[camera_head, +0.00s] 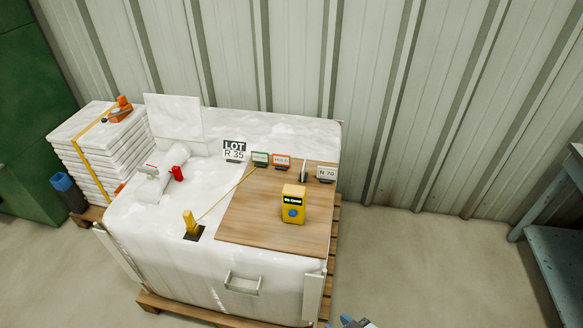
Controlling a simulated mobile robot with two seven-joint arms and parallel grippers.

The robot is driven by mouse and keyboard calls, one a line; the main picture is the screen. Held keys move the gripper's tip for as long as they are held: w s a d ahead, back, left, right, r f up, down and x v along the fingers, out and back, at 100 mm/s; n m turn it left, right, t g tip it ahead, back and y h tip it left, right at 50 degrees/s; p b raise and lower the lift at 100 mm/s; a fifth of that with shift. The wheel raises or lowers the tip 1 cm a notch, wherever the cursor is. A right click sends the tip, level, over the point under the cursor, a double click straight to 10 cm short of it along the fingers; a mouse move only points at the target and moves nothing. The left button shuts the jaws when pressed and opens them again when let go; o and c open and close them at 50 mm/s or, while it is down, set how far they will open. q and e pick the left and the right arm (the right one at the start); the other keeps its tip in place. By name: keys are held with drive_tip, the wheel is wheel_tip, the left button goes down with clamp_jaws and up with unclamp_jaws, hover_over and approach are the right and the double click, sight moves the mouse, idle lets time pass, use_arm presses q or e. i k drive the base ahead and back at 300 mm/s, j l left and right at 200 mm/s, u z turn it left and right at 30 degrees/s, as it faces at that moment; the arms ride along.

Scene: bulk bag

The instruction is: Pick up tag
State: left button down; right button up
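Several small tags stand along the back of the big white bulk bag (150,235). A white tag reading LOT R 35 (234,151) is the largest. To its right are a green-framed tag (260,159), an orange-framed tag (281,162) whose word looks like HOLD, and a white tag reading N 70 (326,173). Which one the task means cannot be told. A small blue and grey tip of what looks like my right gripper (354,322) shows at the bottom edge, well in front of the tags. Its opening is cut off. My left gripper is out of view.
A wooden board (255,225) on the bag carries a yellow device (293,204). A yellow probe (191,223) with a cord stands left of it. A white spout with a red clip (177,174) lies farther left. Stacked sacks (95,160) stand left; a blue-grey bench (560,240) right.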

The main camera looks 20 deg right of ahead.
sight(282, 162)
drive_tip(key=k+l+u, duration=0.1)
drive_tip(key=l, duration=0.25)
drive_tip(key=k+l+u, duration=0.15)
drive_tip(key=l, duration=0.15)
drive_tip(key=k+l+u, duration=0.1)
drive_tip(key=l, duration=0.2)
drive_tip(key=k+l+u, duration=0.15)
drive_tip(key=l, duration=0.2)
drive_tip(key=l+u, duration=0.15)
drive_tip(key=l, duration=0.2)
drive_tip(key=k+l+u, duration=0.15)
drive_tip(key=l, duration=0.15)
drive_tip(key=l+u, duration=0.25)
drive_tip(key=l, duration=0.3)
drive_tip(key=k+l+u, duration=0.1)
drive_tip(key=l+u, duration=0.15)
drive_tip(key=l, duration=0.25)
drive_tip(key=i+l+u, duration=0.2)
drive_tip(key=l, duration=0.35)
drive_tip(key=l+u, duration=0.25)
drive_tip(key=l, duration=0.25)
drive_tip(key=i+l+u, duration=0.1)
drive_tip(key=l, duration=0.2)
drive_tip(key=i+l+u, duration=0.2)
drive_tip(key=l, duration=0.4)
drive_tip(key=i+l+u, duration=0.1)
drive_tip(key=i+l, duration=0.15)
